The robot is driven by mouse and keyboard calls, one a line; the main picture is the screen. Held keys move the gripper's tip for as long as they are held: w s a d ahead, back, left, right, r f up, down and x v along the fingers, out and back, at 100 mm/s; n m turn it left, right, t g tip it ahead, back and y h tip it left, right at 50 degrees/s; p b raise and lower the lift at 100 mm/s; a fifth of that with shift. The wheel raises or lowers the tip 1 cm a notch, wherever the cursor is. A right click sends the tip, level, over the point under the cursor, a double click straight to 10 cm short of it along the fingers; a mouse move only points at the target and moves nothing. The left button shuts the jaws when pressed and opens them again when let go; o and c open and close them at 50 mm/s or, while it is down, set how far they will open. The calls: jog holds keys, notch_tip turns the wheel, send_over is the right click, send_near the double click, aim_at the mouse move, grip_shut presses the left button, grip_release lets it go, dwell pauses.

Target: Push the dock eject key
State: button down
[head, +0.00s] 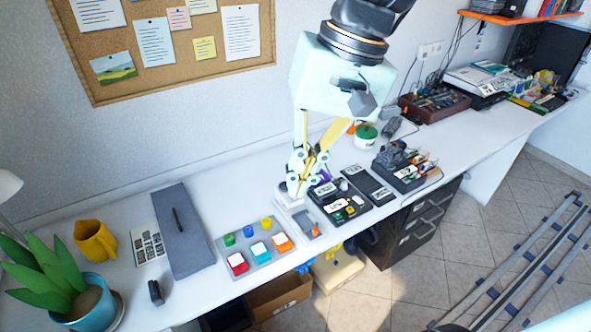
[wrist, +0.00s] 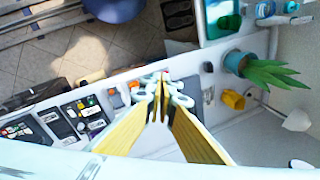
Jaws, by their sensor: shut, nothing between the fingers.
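My gripper (head: 294,190) points down in the head view, its fingers shut with nothing held. Its tips are over or at a pale slab behind a small grey unit (head: 306,221) with an orange part (head: 315,231); I cannot tell whether they touch. In the wrist view the gripper (wrist: 160,82) hides what lies right beneath it. A black dock-like panel (head: 332,208) with white labels and coloured keys lies just to the right. It also shows in the wrist view (wrist: 78,112). Which key is the eject key is too small to read.
A tray of coloured blocks (head: 244,259) lies left of my gripper, then a grey slab (head: 184,248), a yellow mug (head: 94,240) and a potted plant (head: 88,304). A black device (head: 368,184) and a marker rack (head: 405,180) stand to the right. The table front edge is near.

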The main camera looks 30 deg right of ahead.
jog(key=w+d+f+m+y+b, duration=0.1)
jog(key=w+d+f+m+y, duration=0.15)
jog(key=w+d+f, duration=0.45)
jog(key=m+t+y+b, duration=0.15)
jog(key=m+t, duration=0.35)
jog(key=m, duration=0.7)
send_over(351, 210)
notch_tip(351, 210, down, 24)
jog(key=shift+b, duration=0.45)
jog(key=shift+n, duration=0.25)
jog(key=shift+f+b, duration=1.15)
jog(key=shift+f, duration=2)
jog(key=shift+f+b, duration=1.15)
jog(key=shift+f+b, duration=0.45)
jog(key=shift+b, duration=0.2)
